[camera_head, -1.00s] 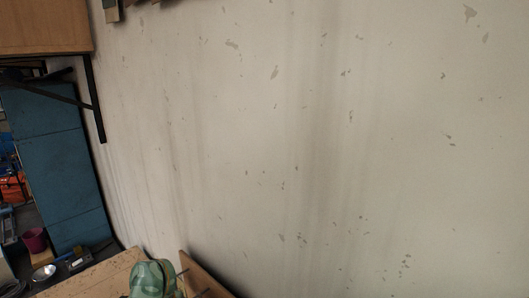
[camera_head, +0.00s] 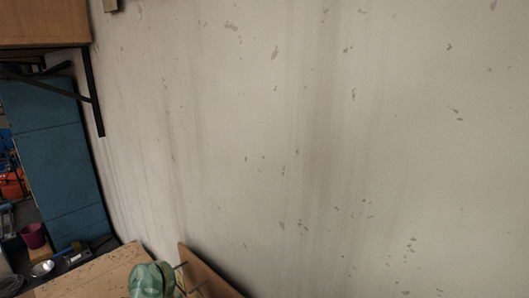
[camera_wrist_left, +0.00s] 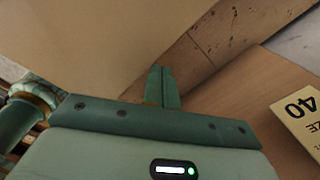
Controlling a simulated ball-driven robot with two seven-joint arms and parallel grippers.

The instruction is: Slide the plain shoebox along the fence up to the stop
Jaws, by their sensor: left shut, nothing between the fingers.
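A large plain tan surface (camera_wrist_left: 95,40) fills the upper left of the left wrist view, very close. It looks like a side of the plain shoebox, but its edges are mostly cut off. My left gripper (camera_wrist_left: 162,72) is shut and empty, with its fingers together beside the lower edge of that surface. I cannot tell whether they touch it. The fence and the stop cannot be made out with certainty. My right gripper is in neither view.
The head view is mostly stained wall (camera_head: 330,140), with a blue cabinet (camera_head: 60,160) and a pink pot (camera_head: 34,235) at left.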

